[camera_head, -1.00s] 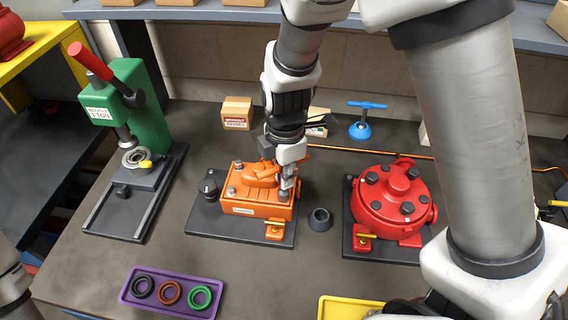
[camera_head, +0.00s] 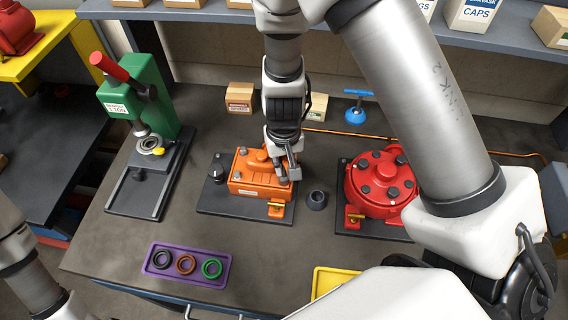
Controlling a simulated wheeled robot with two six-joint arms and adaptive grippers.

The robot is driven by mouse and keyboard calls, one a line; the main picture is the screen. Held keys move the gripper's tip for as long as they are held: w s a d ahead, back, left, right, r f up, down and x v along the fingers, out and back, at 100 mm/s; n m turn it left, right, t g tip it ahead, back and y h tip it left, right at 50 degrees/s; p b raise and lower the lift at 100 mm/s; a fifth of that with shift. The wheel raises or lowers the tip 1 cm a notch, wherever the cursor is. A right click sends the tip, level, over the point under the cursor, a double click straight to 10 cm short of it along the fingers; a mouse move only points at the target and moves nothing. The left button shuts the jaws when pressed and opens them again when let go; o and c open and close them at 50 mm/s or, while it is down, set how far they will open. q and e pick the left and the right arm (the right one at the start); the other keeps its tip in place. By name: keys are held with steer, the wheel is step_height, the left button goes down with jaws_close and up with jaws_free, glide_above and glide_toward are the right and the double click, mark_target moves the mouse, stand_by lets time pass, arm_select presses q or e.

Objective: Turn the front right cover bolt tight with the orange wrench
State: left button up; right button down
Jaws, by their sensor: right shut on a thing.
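The orange motor (camera_head: 255,188) with a ribbed cover stands on a dark base plate (camera_head: 218,205) in the middle of the table. Grey cover bolts show at its left side. My right gripper (camera_head: 287,176) points down at the right end of this cover. It is shut on the orange wrench, which is mostly hidden by the fingers and blends with the orange cover. The front right cover bolt is hidden or too small to tell at the fingers. I cannot tell whether the wrench sits on it. My left gripper is out of view; part of my left arm shows at lower left.
A red motor (camera_head: 371,189) stands to the right, partly behind my right arm. A dark cup-like part (camera_head: 317,200) stands between the motors. A green press (camera_head: 147,95) is at left. A purple tray (camera_head: 187,284) with rings lies in front, beside a yellow tray (camera_head: 325,279).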

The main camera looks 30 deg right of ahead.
step_height(320, 180, up, 2)
steer(key=shift+r+p, duration=0.1)
steer(key=shift+p, duration=0.85)
steer(key=shift+r, duration=0.4)
step_height(320, 180, up, 3)
steer(key=shift+w+f+p, duration=0.1)
steer(key=shift+p, duration=0.25)
steer(key=shift+r, duration=0.6)
